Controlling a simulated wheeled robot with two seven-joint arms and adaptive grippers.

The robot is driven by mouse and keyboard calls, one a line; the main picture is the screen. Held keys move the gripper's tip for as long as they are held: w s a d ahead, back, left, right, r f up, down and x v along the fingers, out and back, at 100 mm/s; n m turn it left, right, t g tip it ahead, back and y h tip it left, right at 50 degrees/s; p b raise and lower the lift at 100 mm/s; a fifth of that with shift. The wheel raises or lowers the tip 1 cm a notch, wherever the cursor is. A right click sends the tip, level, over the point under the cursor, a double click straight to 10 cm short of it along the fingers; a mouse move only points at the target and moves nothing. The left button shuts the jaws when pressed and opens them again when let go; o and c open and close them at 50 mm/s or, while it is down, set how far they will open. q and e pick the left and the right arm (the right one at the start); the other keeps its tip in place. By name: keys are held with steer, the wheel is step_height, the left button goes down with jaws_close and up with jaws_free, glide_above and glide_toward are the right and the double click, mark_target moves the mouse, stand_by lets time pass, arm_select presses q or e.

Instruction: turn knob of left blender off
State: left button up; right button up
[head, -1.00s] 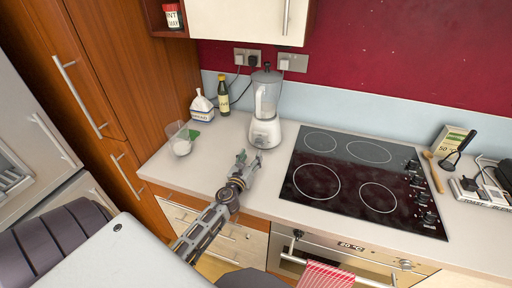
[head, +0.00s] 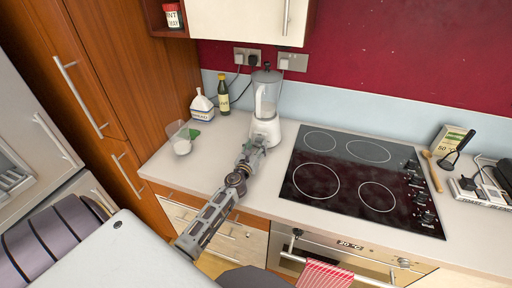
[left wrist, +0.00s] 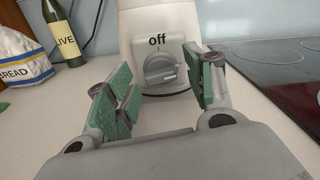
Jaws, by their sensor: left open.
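A white blender (head: 266,108) with a clear jug stands on the counter left of the hob. In the left wrist view, its grey round knob (left wrist: 161,69) sits on the front of the base, under the label "off" (left wrist: 157,41). My left gripper (head: 256,143) is at the front of the blender base and hides the knob in the head view. In the left wrist view, the left gripper (left wrist: 160,92) is open, with green-padded fingers to the left and right of the knob. Nothing is between the pads. My right gripper is not in view.
A black hob (head: 364,180) is right of the blender. A bread bag (head: 202,106), an olive oil bottle (head: 223,96) and a clear measuring cup (head: 182,138) stand to its left. The counter (head: 205,165) in front is clear.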

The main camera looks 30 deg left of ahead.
arm_select(q)
steer(key=c, duration=1)
steer(key=shift+n, duration=0.3)
steer(key=n+b, duration=0.1)
steer(key=n, duration=0.2)
steer(key=shift+a+f, duration=0.1)
steer(key=n+b, duration=0.1)
steer(key=n, duration=0.3)
steer(key=shift+n, duration=0.4)
steer(key=n, duration=0.3)
steer(key=shift+a+f+n, duration=0.1)
steer(key=shift+n, duration=2.2)
